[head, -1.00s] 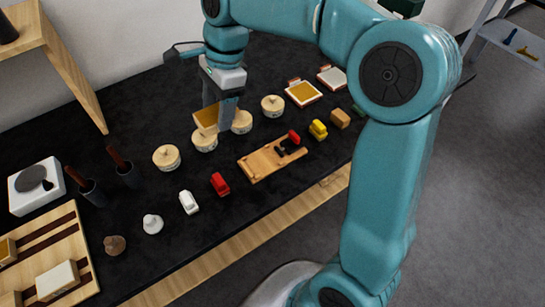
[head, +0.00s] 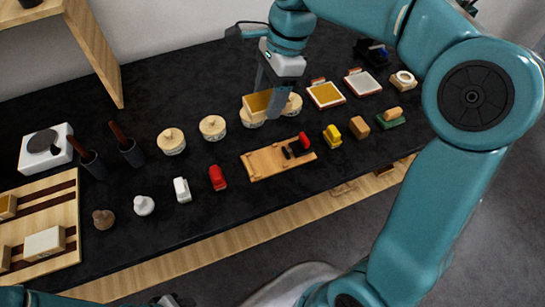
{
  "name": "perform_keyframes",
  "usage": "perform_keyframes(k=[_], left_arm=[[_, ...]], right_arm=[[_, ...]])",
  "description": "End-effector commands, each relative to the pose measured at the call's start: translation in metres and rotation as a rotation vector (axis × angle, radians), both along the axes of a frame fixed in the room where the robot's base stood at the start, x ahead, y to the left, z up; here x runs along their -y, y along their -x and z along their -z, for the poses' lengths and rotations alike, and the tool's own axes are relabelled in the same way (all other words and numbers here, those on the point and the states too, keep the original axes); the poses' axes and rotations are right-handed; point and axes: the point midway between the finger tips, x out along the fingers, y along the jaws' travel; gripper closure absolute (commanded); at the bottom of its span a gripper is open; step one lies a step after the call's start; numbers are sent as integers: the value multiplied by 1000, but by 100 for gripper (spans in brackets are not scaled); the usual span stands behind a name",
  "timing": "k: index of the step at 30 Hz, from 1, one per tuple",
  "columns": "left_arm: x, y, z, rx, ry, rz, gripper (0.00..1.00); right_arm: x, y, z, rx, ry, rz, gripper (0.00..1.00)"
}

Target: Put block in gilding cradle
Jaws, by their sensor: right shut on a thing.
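My right gripper (head: 267,98) is shut on a block (head: 257,104) with a gold top and pale sides. It holds the block above the black table, in front of the back row of lidded pots, partly hiding two of them. A wooden board (head: 262,166) with a black and red fitting lies on the table, nearer than the block and apart from it. It may be the gilding cradle; I cannot tell for certain. A piece of my left arm (head: 60,299) shows at the bottom left edge, with its fingers out of view.
Lidded pots (head: 171,141) stand behind the board. Red (head: 217,178) and white (head: 182,190) pieces lie left of it, a yellow one (head: 332,136) right. Framed trays (head: 325,94) lie at the back right. A slatted wooden rack (head: 65,205) is far left.

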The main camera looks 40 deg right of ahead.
Motion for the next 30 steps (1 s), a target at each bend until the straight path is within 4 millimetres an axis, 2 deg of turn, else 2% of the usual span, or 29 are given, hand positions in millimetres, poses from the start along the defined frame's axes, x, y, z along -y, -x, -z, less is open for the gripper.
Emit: perform_keyframes(k=[9, 13, 20, 27, 30], left_arm=[[0, 0, 11, 1, 0, 0, 59], [0, 0, 13, 0, 0, 0, 59], [0, 0, 14, 0, 0, 0, 59], [0, 0, 15, 0, 0, 0, 59], [0, 0, 15, 0, 0, 0, 59]], right_arm=[[-3, 1, 93, -9, -1, -1, 72], [-2, 1, 125, -7, -1, -1, 72], [0, 0, 150, -3, 0, -1, 72], [1, 1, 186, -3, -1, -2, 72], [1, 1, 190, -1, 0, -1, 72]])
